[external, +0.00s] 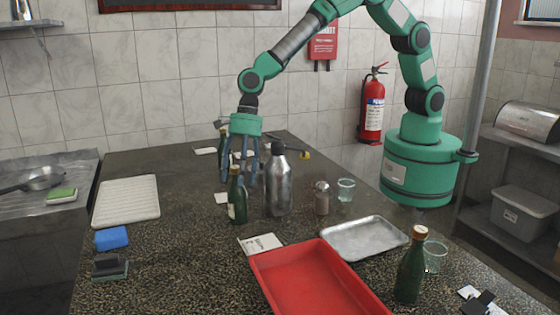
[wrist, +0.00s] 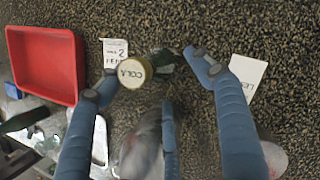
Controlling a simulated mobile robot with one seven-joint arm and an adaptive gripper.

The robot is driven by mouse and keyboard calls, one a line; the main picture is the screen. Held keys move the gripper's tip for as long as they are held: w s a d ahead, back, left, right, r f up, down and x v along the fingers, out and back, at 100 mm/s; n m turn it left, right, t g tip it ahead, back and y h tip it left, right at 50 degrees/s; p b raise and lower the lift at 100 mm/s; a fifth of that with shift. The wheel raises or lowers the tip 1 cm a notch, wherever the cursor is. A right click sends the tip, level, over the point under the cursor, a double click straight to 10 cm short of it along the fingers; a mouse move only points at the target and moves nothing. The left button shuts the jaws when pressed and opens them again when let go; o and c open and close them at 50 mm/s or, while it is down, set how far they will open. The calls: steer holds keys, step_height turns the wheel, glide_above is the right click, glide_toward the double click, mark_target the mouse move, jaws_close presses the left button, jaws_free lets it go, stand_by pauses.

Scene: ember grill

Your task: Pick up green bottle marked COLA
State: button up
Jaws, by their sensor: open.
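The green bottle marked COLA (external: 237,201) stands upright on the dark counter, left of a metal flask (external: 278,185). In the wrist view its pale round cap, lettered COLA (wrist: 132,73), faces the camera, with part of its dark green body (wrist: 161,62) beside it. My gripper (external: 239,176) points down over this bottle with its blue fingers spread. In the wrist view my open gripper (wrist: 150,82) has the cap between its fingers, apparently without contact. A second green bottle (external: 410,275) stands at the front right; its cap lettering is not readable.
The flask, also in the wrist view (wrist: 143,148), stands close to the bottle. A shaker (external: 322,198), glass (external: 346,190), metal tray (external: 350,238) and red tray (external: 300,285) lie to the right. A white card (external: 262,244) lies in front.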

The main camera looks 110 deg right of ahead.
mark_target(235, 167)
steer(key=shift+w+a+f, duration=0.15)
steer(key=shift+a+f, duration=0.05)
steer(key=shift+f, duration=0.4)
steer(key=shift+f, duration=0.1)
steer(key=shift+b+x, duration=0.3)
steer(key=shift+x, duration=2.35)
steer(key=shift+c, duration=0.5)
steer(key=c, duration=1.4)
steer(key=shift+r+p, duration=0.55)
steer(key=shift+r, duration=4.5)
